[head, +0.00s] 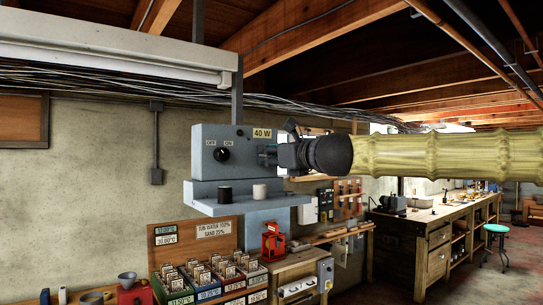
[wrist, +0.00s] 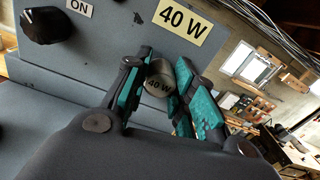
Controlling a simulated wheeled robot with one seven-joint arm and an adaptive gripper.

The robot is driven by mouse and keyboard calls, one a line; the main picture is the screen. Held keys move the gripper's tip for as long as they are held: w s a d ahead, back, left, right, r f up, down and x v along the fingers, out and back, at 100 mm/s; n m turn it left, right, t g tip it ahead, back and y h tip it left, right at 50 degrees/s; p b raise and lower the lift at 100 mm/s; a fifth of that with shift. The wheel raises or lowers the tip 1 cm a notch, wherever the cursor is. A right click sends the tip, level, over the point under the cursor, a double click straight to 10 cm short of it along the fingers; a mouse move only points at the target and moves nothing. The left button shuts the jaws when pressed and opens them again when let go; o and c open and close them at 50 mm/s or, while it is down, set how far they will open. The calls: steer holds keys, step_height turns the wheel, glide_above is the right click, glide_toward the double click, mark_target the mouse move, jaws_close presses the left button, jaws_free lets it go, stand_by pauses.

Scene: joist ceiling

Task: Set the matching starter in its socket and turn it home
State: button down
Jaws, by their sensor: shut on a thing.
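A grey box (head: 220,140) hangs under a lamp fixture and bears a "40 W" label (head: 262,133), which also shows in the wrist view (wrist: 184,25). My gripper (head: 270,152) is at the box's right side, its fingers pointing left at it. A black starter (head: 225,194) and a white starter (head: 260,191) stand on the shelf below.
A black OFF/ON knob (head: 221,154) is on the box's front. The grey shelf (head: 205,208) juts out below my gripper. The lamp fixture (head: 110,55) and cables run overhead. A workbench (head: 430,225) stands back right.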

steer(key=shift+r, duration=0.3)
stand_by(1.4)
steer(key=shift+w+f+m+b, duration=0.1)
steer(key=shift+f+m+b, duration=0.1)
steer(key=shift+m+b, duration=0.55)
steer(key=shift+d+m, duration=0.1)
steer(key=shift+m, duration=0.55)
steer(key=shift+r+m, duration=0.25)
steer(key=shift+m, duration=0.05)
steer(key=shift+b, duration=0.3)
steer(key=shift+f+m+b, duration=0.2)
steer(key=shift+m+b, duration=0.55)
steer(key=shift+m, duration=0.15)
steer(key=shift+r+m, duration=0.2)
steer(key=shift+m, duration=0.5)
